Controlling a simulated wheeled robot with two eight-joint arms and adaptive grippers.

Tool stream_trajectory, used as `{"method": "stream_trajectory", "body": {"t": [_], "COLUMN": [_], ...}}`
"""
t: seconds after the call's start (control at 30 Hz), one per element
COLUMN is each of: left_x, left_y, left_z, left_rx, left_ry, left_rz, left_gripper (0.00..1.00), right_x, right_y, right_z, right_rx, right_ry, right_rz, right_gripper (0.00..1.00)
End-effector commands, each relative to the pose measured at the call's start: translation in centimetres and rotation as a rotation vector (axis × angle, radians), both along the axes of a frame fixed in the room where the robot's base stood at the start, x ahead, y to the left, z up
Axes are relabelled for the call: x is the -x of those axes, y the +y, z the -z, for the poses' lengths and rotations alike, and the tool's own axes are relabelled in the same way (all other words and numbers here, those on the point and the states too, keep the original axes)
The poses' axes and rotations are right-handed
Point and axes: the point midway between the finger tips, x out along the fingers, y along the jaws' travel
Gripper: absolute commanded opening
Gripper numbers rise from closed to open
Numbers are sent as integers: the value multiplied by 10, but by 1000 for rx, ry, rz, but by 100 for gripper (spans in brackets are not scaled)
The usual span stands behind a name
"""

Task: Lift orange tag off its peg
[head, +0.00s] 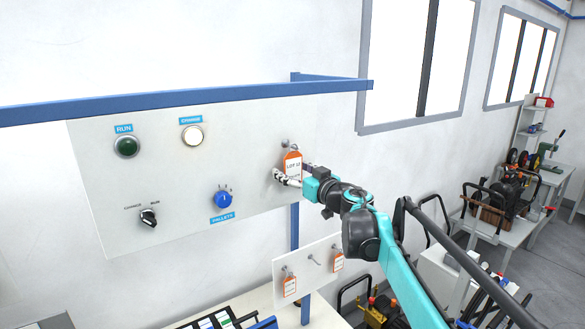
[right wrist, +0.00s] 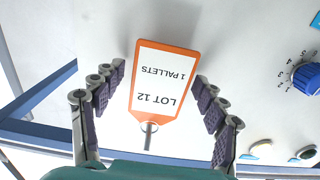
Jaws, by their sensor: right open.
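An orange tag with a white label reading LOT 12 (head: 292,164) hangs on a peg (head: 285,143) at the right end of the grey control panel (head: 95,180). In the right wrist view the tag (right wrist: 165,80) appears upside down, with its peg (right wrist: 149,138) at its narrow end. My right gripper (head: 287,178) is at the tag's lower part, in front of the panel. In the right wrist view its open fingers (right wrist: 159,76) stand on either side of the tag, with visible gaps. My left gripper is not in view.
A lower board (head: 312,267) carries two more orange tags (head: 290,285) (head: 337,259) and a bare peg (head: 314,260). The panel has a blue knob (head: 222,199), a black switch (head: 148,217) and buttons (head: 126,146). A blue rail (head: 190,97) runs above it.

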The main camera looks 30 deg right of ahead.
Motion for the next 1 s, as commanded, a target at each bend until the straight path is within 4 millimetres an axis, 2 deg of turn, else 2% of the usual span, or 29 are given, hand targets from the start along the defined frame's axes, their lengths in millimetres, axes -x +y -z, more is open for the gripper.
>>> {"method": "stream_trajectory", "body": {"t": [0.1, 0.3, 1.0], "left_x": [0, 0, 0], "left_y": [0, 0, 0], "left_z": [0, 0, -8], "left_rx": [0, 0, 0], "left_ry": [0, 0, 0], "left_rz": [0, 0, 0], "left_gripper": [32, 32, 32], "right_x": [0, 0, 0], "right_y": [0, 0, 0], "right_z": [0, 0, -12], "right_rx": [0, 0, -1], "right_ry": [0, 0, -1], "right_rz": [0, 0, 0], "right_gripper": [70, 17, 15]}}
